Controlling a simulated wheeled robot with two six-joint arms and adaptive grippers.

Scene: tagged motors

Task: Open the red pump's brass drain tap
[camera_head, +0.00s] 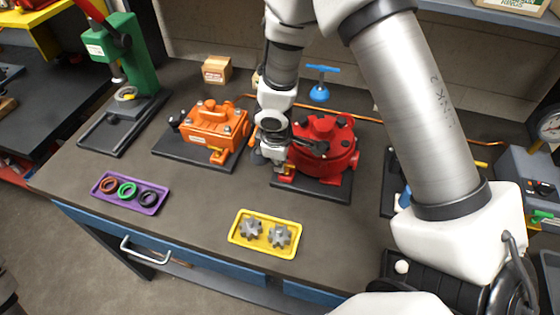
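The red pump (335,150) sits on a dark base plate (318,190) near the back middle of the bench. My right gripper (286,155) is at the pump's left side, close against its body. The gripper and wrist cover part of that side. I cannot make out the brass drain tap for certain; it may be hidden behind the gripper. The fingers are small and dark here, so their opening and any contact with the tap cannot be told. My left gripper is not in view.
An orange motor (214,128) stands left of the pump. A blue-handled valve (320,88) is behind it. A yellow tray (240,235) with two gears and a purple tray (105,193) with rings lie in front. A green press (135,55) stands at the left. Bench between the trays is clear.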

